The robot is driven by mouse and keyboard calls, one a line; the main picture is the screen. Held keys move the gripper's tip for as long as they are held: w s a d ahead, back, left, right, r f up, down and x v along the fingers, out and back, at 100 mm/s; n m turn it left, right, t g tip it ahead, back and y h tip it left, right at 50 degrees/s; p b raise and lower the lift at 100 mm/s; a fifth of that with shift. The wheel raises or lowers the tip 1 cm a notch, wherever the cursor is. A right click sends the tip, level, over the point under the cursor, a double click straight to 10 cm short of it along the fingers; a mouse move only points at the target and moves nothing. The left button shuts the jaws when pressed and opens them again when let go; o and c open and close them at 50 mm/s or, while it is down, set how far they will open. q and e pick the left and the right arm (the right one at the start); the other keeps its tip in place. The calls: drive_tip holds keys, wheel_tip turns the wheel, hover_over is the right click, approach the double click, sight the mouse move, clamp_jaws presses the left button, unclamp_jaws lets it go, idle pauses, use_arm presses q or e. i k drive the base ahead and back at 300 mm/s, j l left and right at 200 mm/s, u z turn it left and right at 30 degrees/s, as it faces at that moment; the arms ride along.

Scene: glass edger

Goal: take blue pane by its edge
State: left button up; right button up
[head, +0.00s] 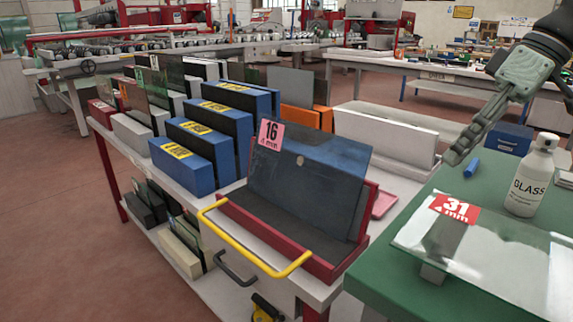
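A blue pane (308,185) with a pink "16 4 mm" label stands leaning back in a red-edged holder (345,262) at the front of the rack cart, in the middle of the head view. Its top and right edges are uncovered; its lower edge sits down in the holder. My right gripper (458,152) reaches in from the upper right. It is apart from the pane, to its right and above the green table's far corner. Its fingers show edge-on, so their opening is unclear, and nothing shows held in them. My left gripper is out of view.
Several blue blocks (190,158) stand left of the pane. A yellow handle (245,250) juts out in front.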

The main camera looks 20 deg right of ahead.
sight(317, 177)
drive_tip(key=i+j, duration=0.6)
drive_tip(key=i, duration=0.15)
